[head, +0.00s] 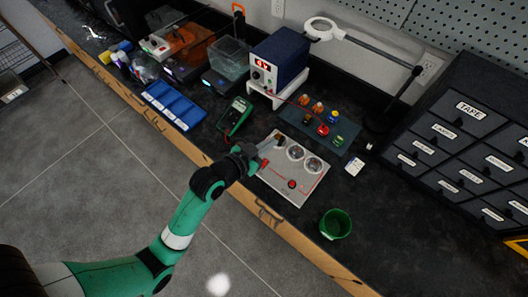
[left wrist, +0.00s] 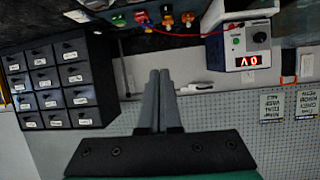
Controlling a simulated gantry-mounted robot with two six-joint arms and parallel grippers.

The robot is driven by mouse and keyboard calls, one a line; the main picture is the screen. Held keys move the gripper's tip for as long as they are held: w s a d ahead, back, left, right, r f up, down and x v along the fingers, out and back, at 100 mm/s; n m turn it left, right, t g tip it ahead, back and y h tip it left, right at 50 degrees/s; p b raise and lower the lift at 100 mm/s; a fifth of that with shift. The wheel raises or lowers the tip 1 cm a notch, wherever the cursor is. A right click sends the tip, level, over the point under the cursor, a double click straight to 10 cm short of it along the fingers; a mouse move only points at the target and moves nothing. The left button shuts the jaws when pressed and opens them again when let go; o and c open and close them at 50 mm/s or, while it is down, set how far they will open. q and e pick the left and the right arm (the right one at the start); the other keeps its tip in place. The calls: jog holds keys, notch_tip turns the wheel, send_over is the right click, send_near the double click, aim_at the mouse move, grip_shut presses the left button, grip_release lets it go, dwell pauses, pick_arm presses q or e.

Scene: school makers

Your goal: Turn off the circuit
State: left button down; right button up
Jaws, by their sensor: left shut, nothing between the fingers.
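A light grey circuit board (head: 312,187) lies on the black bench near its front edge. It carries two round clear parts (head: 313,164), a red round part (head: 291,184) and red lines. The right gripper is not in view.
A green multimeter (head: 235,116) and a blue tray (head: 174,104) lie left of the board. A green cup (head: 335,224) stands to its right. Small coloured parts sit on a mat (head: 345,141) behind it. A labelled drawer cabinet (head: 470,140) stands at the right.

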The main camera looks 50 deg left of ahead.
pick_arm(q)
jog(key=s+a+f+g+p, duration=0.1)
jog(key=s+f+p, duration=0.1)
jog(key=s, duration=0.2)
jog(key=s+f+n+g+p, duration=0.1)
jog(key=s+f+g+p, duration=0.1)
jog(key=s, duration=0.3)
jog(key=shift+s+a+f, duration=0.15)
jog(key=shift+a+f, duration=0.25)
jog(key=shift+f, duration=0.05)
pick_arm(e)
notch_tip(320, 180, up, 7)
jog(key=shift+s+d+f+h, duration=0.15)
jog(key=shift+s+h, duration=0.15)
pick_arm(q)
jog(key=b+x, duration=0.3)
jog(key=x, duration=0.7)
jog(key=shift+s+a+f+b, duration=0.1)
jog(key=shift+a+b, duration=0.05)
jog(key=shift+b, duration=0.2)
jog(key=shift+w+f+b, duration=0.2)
jog(key=shift+f+b, duration=0.2)
jog(key=shift+f, duration=0.5)
jog(key=shift+w+f+b, duration=0.15)
jog(key=shift+f+b, duration=0.2)
jog(key=shift+f, duration=0.6)
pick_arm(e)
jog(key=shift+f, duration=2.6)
